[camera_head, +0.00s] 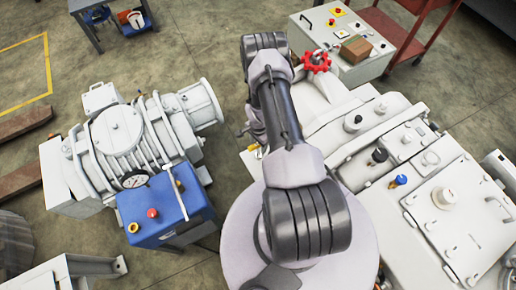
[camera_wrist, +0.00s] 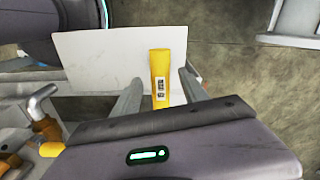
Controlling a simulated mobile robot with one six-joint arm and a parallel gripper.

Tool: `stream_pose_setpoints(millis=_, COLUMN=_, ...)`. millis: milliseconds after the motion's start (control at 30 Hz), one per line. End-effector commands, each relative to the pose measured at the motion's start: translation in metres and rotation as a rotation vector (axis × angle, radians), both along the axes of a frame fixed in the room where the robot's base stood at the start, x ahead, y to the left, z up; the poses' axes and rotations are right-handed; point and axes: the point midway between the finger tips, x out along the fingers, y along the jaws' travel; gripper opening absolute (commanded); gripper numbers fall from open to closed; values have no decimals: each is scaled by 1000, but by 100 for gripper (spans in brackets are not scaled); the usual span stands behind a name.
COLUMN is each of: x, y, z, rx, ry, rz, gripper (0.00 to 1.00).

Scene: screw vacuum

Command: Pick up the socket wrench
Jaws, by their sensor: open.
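In the wrist view, a yellow bar-shaped item (camera_wrist: 160,65) with a small printed label stands between the two fingers of my gripper (camera_wrist: 161,77). It looks like the handle of the socket wrench, but its far end is not clear and its lower end is hidden behind the gripper body. The fingers are apart, one on each side of it, with gaps showing on both sides. In the head view, my arm hides the gripper, and I cannot make out the wrench there.
A pale flat panel (camera_wrist: 100,65) lies behind the yellow item. A yellow-and-grey fitting (camera_wrist: 42,125) is at left. The head view shows a pump (camera_head: 118,135), a blue control box (camera_head: 168,212), a large pale machine (camera_head: 425,190) and a red cart (camera_head: 405,32).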

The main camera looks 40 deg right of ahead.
Motion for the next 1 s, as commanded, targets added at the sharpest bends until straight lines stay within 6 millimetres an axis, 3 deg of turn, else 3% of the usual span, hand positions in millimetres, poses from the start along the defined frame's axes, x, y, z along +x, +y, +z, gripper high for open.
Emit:
stream_pose_setpoints(millis=233, x=0, y=0, z=-29, rx=0, ry=0, rz=1, gripper=51)
stream_pose_setpoints(millis=400, x=0, y=0, z=-64, rx=0, ry=0, rz=1, gripper=51)
stream_pose_setpoints(millis=633, x=1, y=0, z=-65, rx=0, ry=-1, rz=1, gripper=51)
stream_pose_setpoints(millis=900, x=0, y=0, z=-65, rx=0, ry=0, rz=1, gripper=0)
stream_pose_setpoints(millis=1000, x=0, y=0, z=-65, rx=0, ry=0, rz=1, gripper=0)
